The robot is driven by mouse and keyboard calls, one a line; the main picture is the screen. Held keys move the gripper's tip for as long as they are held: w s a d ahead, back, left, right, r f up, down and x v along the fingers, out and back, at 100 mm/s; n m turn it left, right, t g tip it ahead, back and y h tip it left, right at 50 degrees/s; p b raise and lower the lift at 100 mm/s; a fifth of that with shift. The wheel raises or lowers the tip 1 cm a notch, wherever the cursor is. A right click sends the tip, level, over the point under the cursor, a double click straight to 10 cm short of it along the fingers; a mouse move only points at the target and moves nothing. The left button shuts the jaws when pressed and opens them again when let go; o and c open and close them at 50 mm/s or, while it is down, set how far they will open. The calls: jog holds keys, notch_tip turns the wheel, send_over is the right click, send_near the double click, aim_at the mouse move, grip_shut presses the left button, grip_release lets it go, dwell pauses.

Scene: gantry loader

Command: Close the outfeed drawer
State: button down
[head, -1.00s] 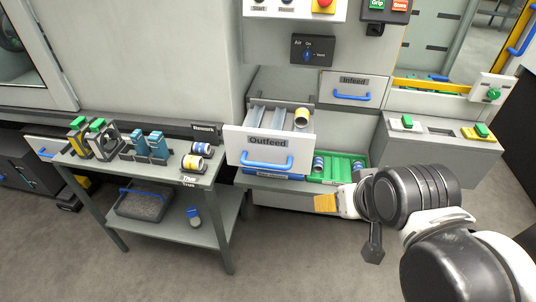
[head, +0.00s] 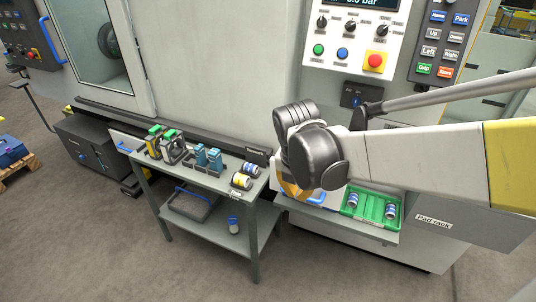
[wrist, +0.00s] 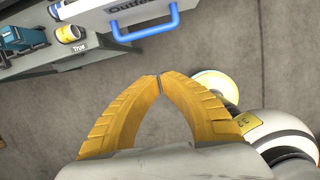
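The outfeed drawer (wrist: 96,14) shows in the wrist view as a pale front with part of its "Outfeed" label at the top edge. Its blue handle (wrist: 146,30) lies just beyond my fingertips, apart from them in the picture. My gripper (wrist: 158,80) has its two yellow fingers meeting at the tips with nothing between them. In the head view my gripper (head: 292,190) is partly hidden by my wrist, which covers most of the drawer. Only a bit of the blue handle (head: 312,196) shows there. How far the drawer stands out is hidden now.
The rework table (head: 258,212) stands left of the drawer, with several parts on top and a yellow-banded cylinder (wrist: 68,33) near its edge. A green tray (head: 367,209) with blue-banded cylinders is to the right. The floor in front is clear.

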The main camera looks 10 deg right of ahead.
jog(key=w+d+f+b, duration=0.1)
jog(key=w+f+b, duration=0.1)
jog(key=f, duration=0.3)
jog(key=w+d+f+b, duration=0.2)
jog(key=w+f+b, duration=0.1)
jog(key=f+b, duration=0.1)
jog(key=shift+d+f+n, duration=0.3)
jog(key=shift+f, duration=0.5)
jog(key=shift+w, duration=0.15)
